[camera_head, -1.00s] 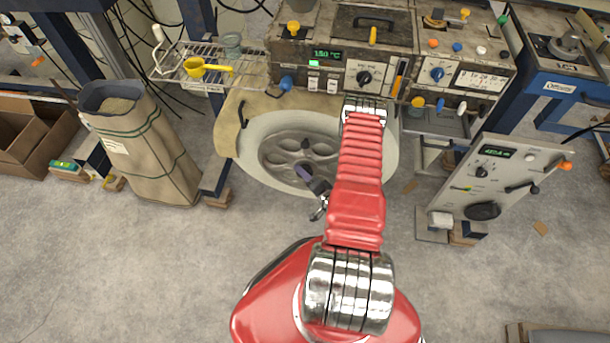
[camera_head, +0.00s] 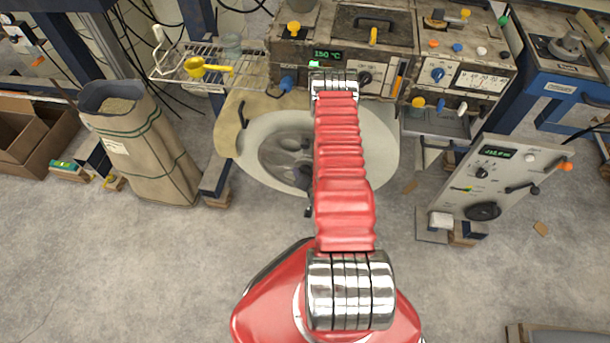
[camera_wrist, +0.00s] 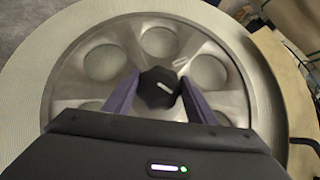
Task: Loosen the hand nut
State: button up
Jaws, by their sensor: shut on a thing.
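The hand nut (camera_wrist: 158,92) is a black lobed knob with a white mark, at the centre of a grey metal wheel hub in the wrist view. My gripper (camera_wrist: 160,78) has its two purple fingers on either side of the nut and is shut on it. The hub (camera_wrist: 68,75) has several round openings and sits inside a wide pale ring of tape (camera_wrist: 28,75). In the head view, the tape roll (camera_head: 384,150) stands in front of the machine. My red arm hides the nut and most of my gripper there.
The machine's control panel (camera_head: 340,83) stands behind the roll. A tilted grey control box (camera_head: 497,175) is at right. The floor in front is mostly clear.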

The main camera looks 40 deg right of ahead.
jog(key=n+g+h, duration=0.1)
jog(key=n+g, duration=0.1)
jog(key=g, duration=0.1)
jog(key=shift+w+a+h, duration=0.1)
jog(key=shift+a+h, duration=0.1)
jog(key=shift+h, duration=0.2)
jog(key=n+g+h, duration=0.1)
jog(key=g+h, duration=0.1)
jog(key=g, duration=0.1)
jog(key=shift+w+n, duration=0.1)
jog(key=shift+n, duration=0.3)
jog(key=n+g+h, duration=0.2)
jog(key=h, duration=0.1)
jog(key=shift+w+a+f, duration=0.1)
jog(key=shift+w, duration=0.05)
jog(key=shift+n+g+h, duration=1)
jog(key=shift+g+h, duration=0.1)
jog(key=shift+w, duration=0.1)
jog(key=o, duration=1.1)
jog(key=shift+c, duration=0.2)
jog(key=shift+s, duration=0.2)
